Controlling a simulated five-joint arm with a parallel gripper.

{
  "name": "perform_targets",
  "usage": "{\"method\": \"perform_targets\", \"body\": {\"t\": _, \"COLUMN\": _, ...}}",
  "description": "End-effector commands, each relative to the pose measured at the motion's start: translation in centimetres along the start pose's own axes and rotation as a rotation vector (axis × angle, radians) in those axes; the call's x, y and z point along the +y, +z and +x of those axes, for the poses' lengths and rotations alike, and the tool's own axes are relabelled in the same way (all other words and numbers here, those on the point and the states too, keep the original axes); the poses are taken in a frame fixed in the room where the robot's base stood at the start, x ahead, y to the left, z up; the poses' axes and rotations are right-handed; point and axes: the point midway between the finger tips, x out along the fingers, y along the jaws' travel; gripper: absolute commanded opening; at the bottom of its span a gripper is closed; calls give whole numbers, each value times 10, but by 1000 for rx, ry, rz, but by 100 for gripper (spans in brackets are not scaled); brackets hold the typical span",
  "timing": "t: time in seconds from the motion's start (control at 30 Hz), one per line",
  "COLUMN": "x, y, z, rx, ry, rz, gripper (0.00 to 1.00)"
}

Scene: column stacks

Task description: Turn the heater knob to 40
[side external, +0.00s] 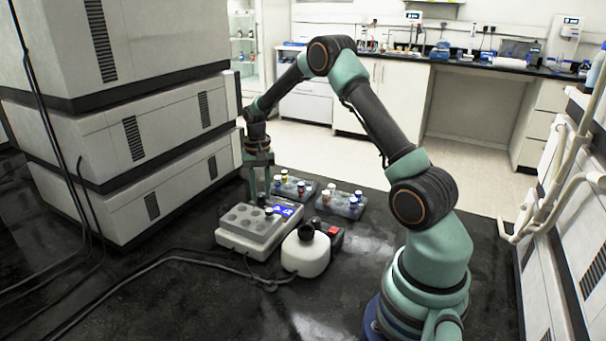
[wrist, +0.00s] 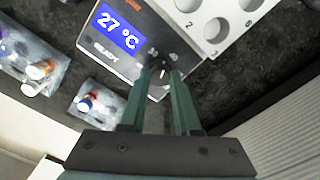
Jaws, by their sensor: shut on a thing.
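The heater (side external: 252,228) is a grey and white block with round wells, standing on the black bench left of centre in the side external view. In the wrist view its front panel (wrist: 112,56) has a blue display (wrist: 117,27) reading 27 °C with READY below it. The heater knob (wrist: 158,92) is a dark dial with a light mark, with numbers printed around it; I can read 30, and another number is partly unclear. My gripper (wrist: 160,80) points down at the panel with its two green fingers shut on the knob. The fingers hide the knob's sides.
Two clear racks (side external: 297,189) (side external: 341,203) with capped vials stand behind the heater. Stacked white instrument boxes (side external: 130,130) rise at left. Cables lie across the bench.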

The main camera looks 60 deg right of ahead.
Motion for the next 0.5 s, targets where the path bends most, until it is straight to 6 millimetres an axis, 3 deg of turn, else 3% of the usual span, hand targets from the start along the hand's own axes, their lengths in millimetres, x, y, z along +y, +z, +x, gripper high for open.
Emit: {"method": "perform_targets", "body": {"t": 0.5, "x": 0, "y": 0, "z": -2, "rx": -1, "ry": 1, "rz": 323, "gripper": 0}}
